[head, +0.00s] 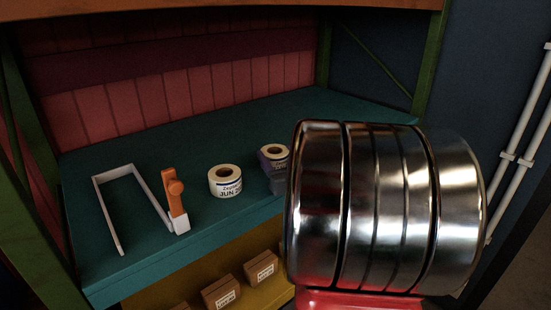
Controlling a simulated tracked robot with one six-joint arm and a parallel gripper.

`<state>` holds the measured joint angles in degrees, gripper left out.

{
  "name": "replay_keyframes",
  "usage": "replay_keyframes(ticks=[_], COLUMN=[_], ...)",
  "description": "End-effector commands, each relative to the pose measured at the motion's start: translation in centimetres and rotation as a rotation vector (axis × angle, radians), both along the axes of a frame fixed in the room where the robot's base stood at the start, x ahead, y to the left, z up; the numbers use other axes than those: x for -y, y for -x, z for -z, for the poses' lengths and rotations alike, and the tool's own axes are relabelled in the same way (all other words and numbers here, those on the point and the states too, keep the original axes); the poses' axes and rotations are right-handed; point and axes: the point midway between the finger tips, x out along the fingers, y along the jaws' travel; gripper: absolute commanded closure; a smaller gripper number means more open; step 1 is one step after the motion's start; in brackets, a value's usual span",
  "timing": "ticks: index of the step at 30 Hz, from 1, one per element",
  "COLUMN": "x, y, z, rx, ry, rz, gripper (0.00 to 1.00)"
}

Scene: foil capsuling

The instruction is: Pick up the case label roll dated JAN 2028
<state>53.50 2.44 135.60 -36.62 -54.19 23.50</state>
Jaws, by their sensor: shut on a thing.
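A white label roll (225,181) stands upright on the teal shelf; its label reads "JUN 20", with the rest cut off by the curve. A second label roll (273,153) with a purple-blue band is to its right, and its date cannot be read. A dark grey part of my gripper (278,182) shows at this second roll, beside my large shiny arm link. My gripper is shut on this roll. Most of my gripper is hidden behind the arm link, so its fingertips cannot be made out clearly.
A white and orange tape dispenser-like tool (175,199) with a bent white frame lies on the left of the teal shelf (140,260). Small brown boxes (261,268) stand on a yellow lower shelf. Green posts frame the rack. White pipes (520,160) run at the right.

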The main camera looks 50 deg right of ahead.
Motion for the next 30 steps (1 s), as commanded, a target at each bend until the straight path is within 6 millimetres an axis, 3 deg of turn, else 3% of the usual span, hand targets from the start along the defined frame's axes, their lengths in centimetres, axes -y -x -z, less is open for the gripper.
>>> replay_keyframes(ticks=[8,22,30], x=[0.0,0.0,0.1], y=[0.0,0.0,0.0], z=[-1.4,-8.9,-10.1], rx=[0.001,0.002,0.001], ry=[0.004,0.004,0.000], rz=[-0.001,-0.001,0.001], gripper=[0.66,0.66,0.66])
